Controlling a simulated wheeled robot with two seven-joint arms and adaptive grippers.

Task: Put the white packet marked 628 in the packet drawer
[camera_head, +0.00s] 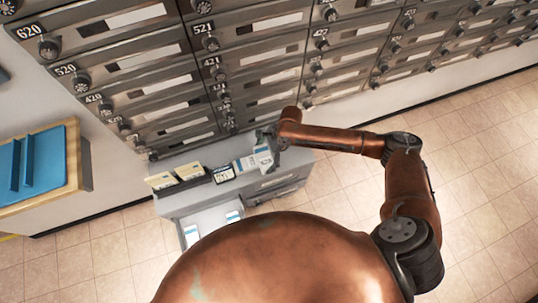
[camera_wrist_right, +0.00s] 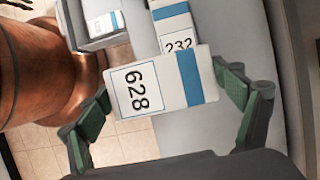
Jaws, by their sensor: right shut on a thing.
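The white packet marked 628 (camera_wrist_right: 152,85), with a blue stripe, is between the green-padded fingers of my right gripper (camera_wrist_right: 165,108). In the head view, my right gripper (camera_head: 270,137) is over the right part of the grey cabinet top, and the packet (camera_head: 263,158) shows just below it. The packet drawer (camera_head: 208,213) is pulled out at the cabinet's front left, with white packets inside. Its corner also shows at the top left of the wrist view (camera_wrist_right: 80,36). My left gripper is out of view.
A white packet marked 232 (camera_wrist_right: 175,30) lies on the grey cabinet top (camera_wrist_right: 230,20), close to the held packet. Yellowish and dark-edged packets (camera_head: 190,171) stand left on the cabinet. Mailboxes (camera_head: 265,55) rise behind. A wooden-edged table with blue trays (camera_head: 28,160) is at left.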

